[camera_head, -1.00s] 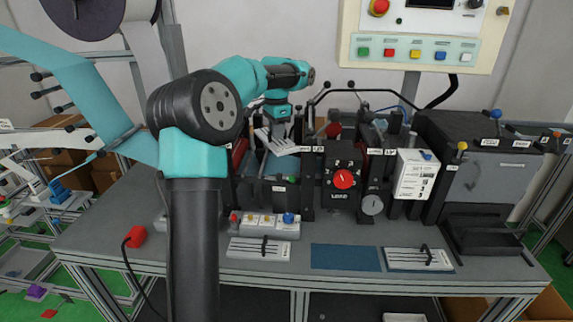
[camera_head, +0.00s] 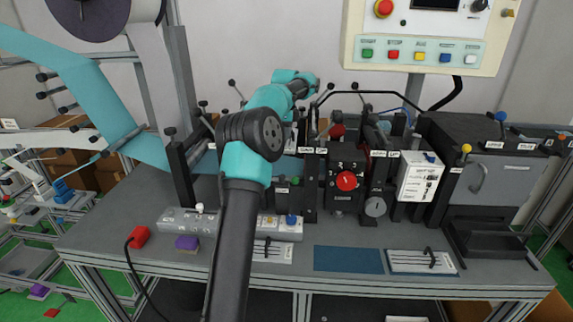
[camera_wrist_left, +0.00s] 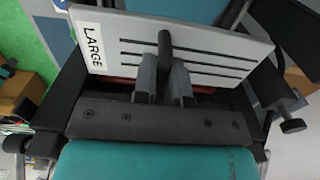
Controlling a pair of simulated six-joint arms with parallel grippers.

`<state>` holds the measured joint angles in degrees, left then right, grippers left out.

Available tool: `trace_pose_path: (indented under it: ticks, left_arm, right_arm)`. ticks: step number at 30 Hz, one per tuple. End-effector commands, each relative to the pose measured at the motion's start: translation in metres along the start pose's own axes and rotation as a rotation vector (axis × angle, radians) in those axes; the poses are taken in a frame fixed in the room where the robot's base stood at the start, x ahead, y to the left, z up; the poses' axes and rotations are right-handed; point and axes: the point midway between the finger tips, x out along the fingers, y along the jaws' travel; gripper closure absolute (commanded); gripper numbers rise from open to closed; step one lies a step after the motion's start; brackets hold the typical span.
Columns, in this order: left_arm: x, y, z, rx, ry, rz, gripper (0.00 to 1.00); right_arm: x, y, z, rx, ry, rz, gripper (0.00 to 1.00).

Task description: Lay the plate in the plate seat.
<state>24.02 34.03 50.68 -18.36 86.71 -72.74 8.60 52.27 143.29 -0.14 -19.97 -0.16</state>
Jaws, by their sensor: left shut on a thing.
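In the left wrist view my left gripper (camera_wrist_left: 165,82) is shut on the black handle of a grey plate (camera_wrist_left: 218,48). The plate has dark slots and a white "LARGE" label. It is tilted over a dark machine frame (camera_wrist_left: 268,85) with side knobs. I cannot tell whether it touches the frame, and I cannot make out the plate seat for certain. In the head view my left arm hides most of the gripper and plate, among the machine's upright stations. My right gripper is not in view.
One slotted plate (camera_head: 421,261) lies on the table front at right, beside an empty blue mat (camera_head: 347,259). Another (camera_head: 272,251) is partly behind my arm. A grey button box (camera_head: 182,222), purple block (camera_head: 187,243) and red plug (camera_head: 139,236) are at left. A control panel (camera_head: 424,50) hangs above.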

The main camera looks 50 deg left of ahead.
Motion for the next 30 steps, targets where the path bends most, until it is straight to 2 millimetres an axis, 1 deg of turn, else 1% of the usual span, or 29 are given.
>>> trace_pose_path:
  ticks: [4,9,12,15,24,26,30]
  left_arm:
    - [0.015,0.001,0.000,0.000,-0.001,0.002,1.00]
    - [0.043,0.001,0.000,-0.001,-0.001,0.002,1.00]
    - [0.055,0.001,0.001,-0.002,-0.001,0.001,1.00]
    - [0.060,0.001,0.000,-0.002,0.000,0.000,1.00]
    - [0.062,0.000,0.000,-0.002,0.000,-0.001,1.00]
    - [0.066,0.001,0.000,-0.001,0.000,0.000,1.00]
    - [0.083,0.001,0.000,-0.001,0.000,0.002,1.00]
  right_arm:
    - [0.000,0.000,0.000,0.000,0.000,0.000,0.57]
    - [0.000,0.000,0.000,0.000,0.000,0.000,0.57]
    - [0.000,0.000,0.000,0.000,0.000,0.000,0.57]
    - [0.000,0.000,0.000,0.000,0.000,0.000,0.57]
    - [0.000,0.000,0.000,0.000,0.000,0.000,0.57]
    - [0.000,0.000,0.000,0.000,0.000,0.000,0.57]
    - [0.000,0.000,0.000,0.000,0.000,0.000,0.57]
